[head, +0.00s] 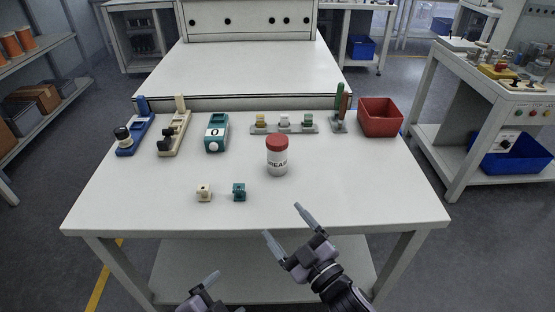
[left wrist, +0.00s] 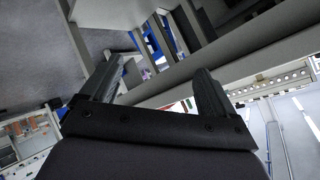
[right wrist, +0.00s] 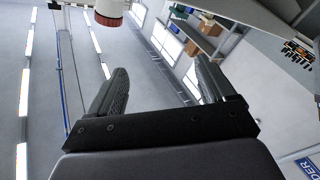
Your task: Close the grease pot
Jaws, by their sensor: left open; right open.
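The grease pot (head: 277,162) is a white jar with dark lettering, standing upright near the middle of the table. Its red lid (head: 277,143) sits on top; I cannot tell how tightly it is seated. The pot's red top also shows upside down at the upper edge of the right wrist view (right wrist: 106,18). My right gripper (head: 282,221) is open and empty at the table's front edge, in front of the pot and apart from it. My left gripper (left wrist: 158,72) is open and empty; in the head view it is low, in front of the table, partly cut off.
A cream block (head: 204,193) and a teal block (head: 239,192) lie left of the pot. Behind are blue, cream and teal devices (head: 217,133), a grey connector strip (head: 284,127), a tool stand (head: 339,122) and a red bin (head: 380,119). The table's front right (head: 370,195) is clear.

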